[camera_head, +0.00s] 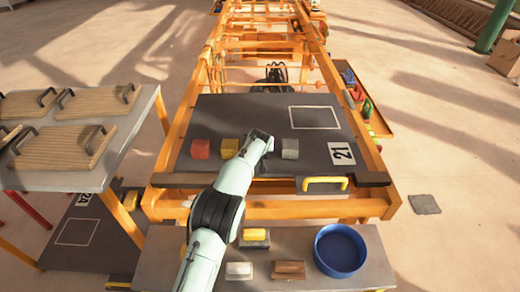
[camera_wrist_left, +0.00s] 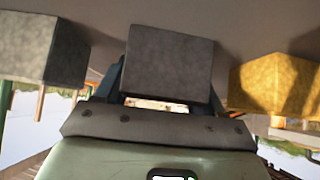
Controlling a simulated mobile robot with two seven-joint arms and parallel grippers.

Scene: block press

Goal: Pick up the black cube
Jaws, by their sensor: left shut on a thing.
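The black cube (camera_wrist_left: 168,62) shows dark grey in the left wrist view, between the two fingers of my left gripper (camera_wrist_left: 166,98). In the head view my left gripper (camera_head: 259,141) is over the dark board between the yellow cube and the grey cube, and it hides the black cube there. My left gripper is shut on the black cube. I cannot tell whether the cube is clear of the board. My right gripper is in neither view.
The red cube (camera_head: 200,149), yellow cube (camera_head: 229,148) and grey cube (camera_head: 290,149) stand in a row on the board (camera_head: 240,110). A white outlined square (camera_head: 314,118) is bare. A yellow handle (camera_head: 324,184) and blue bowl (camera_head: 340,250) are nearer.

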